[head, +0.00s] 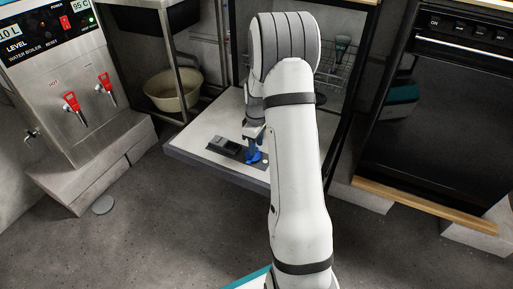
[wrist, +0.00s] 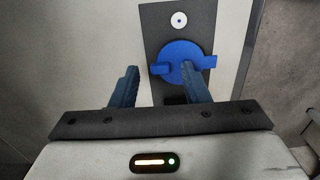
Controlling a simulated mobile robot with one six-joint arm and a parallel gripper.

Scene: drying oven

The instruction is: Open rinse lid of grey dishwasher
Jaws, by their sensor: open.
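The grey dishwasher's door (head: 188,148) is folded down flat, with its inner face up. A dark dispenser panel (head: 226,148) is set in it. A round blue rinse lid (head: 254,156) with raised tabs sits on the panel. In the wrist view the blue lid (wrist: 181,62) lies just beyond my fingertips, with a white round spot above it. My gripper (wrist: 160,72) is open, one finger left of the panel and the other at the lid's lower edge. I cannot tell whether that finger touches the lid. In the head view my arm hides part of the door and the dishwasher's inside.
A wire rack (head: 338,70) shows inside the dishwasher. A water boiler (head: 60,75) with red taps stands at the left. A beige bowl (head: 172,90) sits on a metal shelf. A black oven (head: 440,120) stands at the right. The floor in front is mostly clear.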

